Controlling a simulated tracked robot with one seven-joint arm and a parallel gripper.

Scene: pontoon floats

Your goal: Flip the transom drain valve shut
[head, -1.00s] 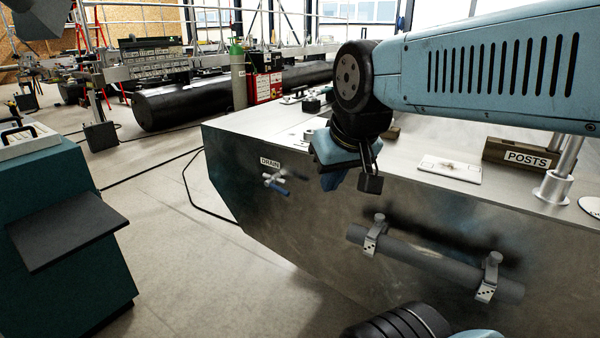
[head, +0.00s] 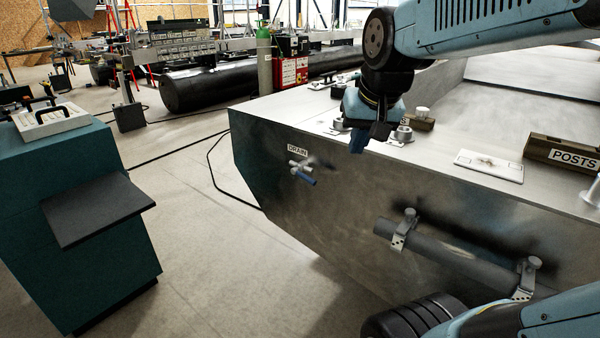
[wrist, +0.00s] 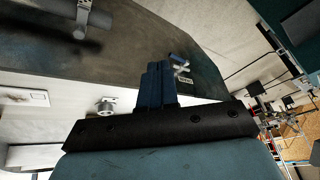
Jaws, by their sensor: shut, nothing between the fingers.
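The drain valve (head: 301,169) is a small metal fitting with a blue lever handle (head: 307,180). It sits on the metal transom face (head: 290,215) under a DRAIN label (head: 298,149). The lever slants down to the right in the head view. My gripper (head: 357,144) is shut and empty, at the transom's top edge, above and to the right of the valve and apart from it. In the wrist view my blue fingers (wrist: 156,85) are together, and the valve (wrist: 180,66) with its blue lever shows just beyond their tips.
A grey pipe (head: 455,253) in clamps runs along the transom at lower right. A POSTS block (head: 562,155) and a white plate (head: 489,165) sit on the deck. A teal cabinet (head: 80,220) with a dark shelf stands at left. Floor between is clear apart from cables.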

